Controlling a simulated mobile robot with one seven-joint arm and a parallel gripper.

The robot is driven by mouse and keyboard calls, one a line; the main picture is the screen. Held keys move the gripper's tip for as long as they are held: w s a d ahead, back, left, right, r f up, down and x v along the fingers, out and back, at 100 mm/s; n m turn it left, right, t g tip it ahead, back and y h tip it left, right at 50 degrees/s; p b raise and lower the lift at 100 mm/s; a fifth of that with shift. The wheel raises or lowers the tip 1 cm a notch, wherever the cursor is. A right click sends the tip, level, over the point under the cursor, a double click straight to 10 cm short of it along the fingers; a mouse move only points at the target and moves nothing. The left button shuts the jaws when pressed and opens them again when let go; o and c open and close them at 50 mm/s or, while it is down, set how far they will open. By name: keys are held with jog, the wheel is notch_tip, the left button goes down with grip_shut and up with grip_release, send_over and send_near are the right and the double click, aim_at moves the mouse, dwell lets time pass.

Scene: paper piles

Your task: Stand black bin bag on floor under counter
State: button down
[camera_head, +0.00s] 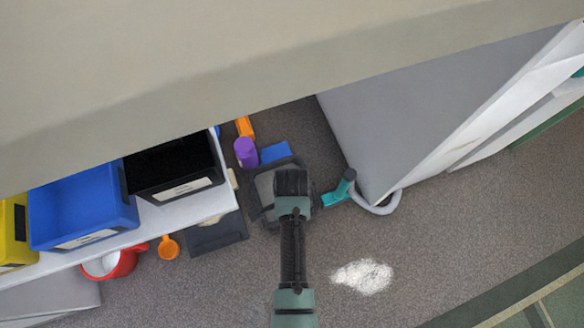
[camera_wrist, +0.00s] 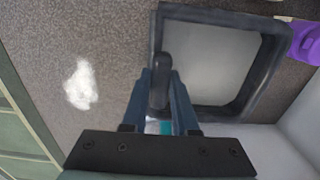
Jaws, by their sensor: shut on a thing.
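A black, rounded-square thing (camera_head: 263,208) with a thick rim and a grey inside, which I take to be the black bin bag, is partly behind my gripper (camera_head: 292,182) in the head view. In the wrist view the rim of the black bin bag (camera_wrist: 215,14) surrounds a plain grey area. My gripper (camera_wrist: 160,95) is shut on the near left side of this rim. The floor (camera_head: 225,290) is brown-grey carpet. A large beige surface (camera_head: 200,70), perhaps the counter, fills the top of the head view. I cannot tell whether the bag touches the floor.
A white shelf (camera_head: 195,212) holds yellow, blue (camera_head: 85,205) and black (camera_head: 175,165) bins. A purple cup (camera_head: 246,152), blue block (camera_head: 275,151), red mug (camera_head: 112,265) and orange scoop (camera_head: 168,247) are nearby. A teal-handled tool (camera_head: 340,187) lies right. White powder (camera_head: 362,277) marks open floor.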

jog(key=c, duration=0.7)
grip_release()
notch_tip(320, 180, up, 12)
jog(key=p, duration=0.8)
jog(key=shift+r, duration=0.1)
